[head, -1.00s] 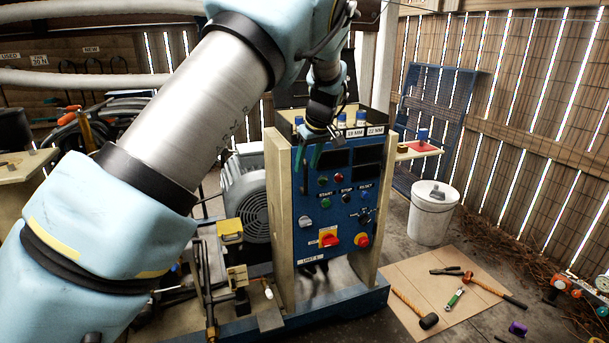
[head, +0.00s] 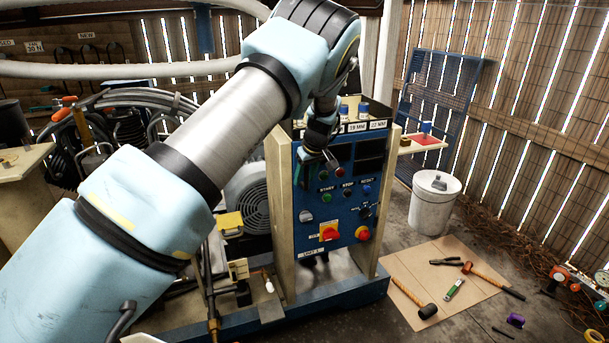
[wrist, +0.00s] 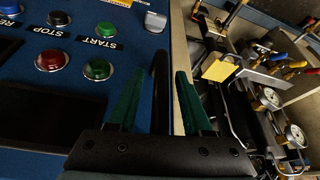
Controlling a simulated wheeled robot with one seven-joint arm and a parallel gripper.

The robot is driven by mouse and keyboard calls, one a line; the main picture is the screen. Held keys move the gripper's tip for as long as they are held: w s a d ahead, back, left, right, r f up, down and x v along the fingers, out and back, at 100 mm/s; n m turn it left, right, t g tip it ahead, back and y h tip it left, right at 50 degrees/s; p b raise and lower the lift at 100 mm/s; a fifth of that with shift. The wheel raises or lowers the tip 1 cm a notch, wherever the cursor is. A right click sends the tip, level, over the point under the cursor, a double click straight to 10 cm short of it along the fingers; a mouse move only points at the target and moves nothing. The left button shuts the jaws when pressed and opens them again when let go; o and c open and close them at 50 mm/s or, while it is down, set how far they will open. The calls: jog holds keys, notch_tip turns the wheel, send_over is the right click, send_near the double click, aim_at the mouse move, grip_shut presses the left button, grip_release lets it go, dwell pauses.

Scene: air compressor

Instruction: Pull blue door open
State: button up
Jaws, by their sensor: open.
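The blue door (head: 345,208) is the upright control panel with buttons and switches on the front of the compressor cabinet. It looks shut, flush between the pale side posts. My gripper (head: 305,174) is at the door's upper left edge. In the wrist view my gripper (wrist: 159,78) has its two green fingers apart, with a dark upright strip between them along the edge of the blue door (wrist: 40,85). I cannot tell whether this strip is a handle or the door's edge, or whether either finger touches it. The forearm hides part of the cabinet's left side.
A grey motor (head: 248,200) and pipework stand left of the cabinet. Gauges (wrist: 268,98) show right of my fingers in the wrist view. A white bucket (head: 432,203) and a board with tools (head: 425,285) lie to the right. Some floor before the cabinet is clear.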

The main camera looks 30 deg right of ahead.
jog(key=shift+w+f, duration=0.1)
jog(key=shift+f, duration=0.15)
grip_shut()
dwell(1.4)
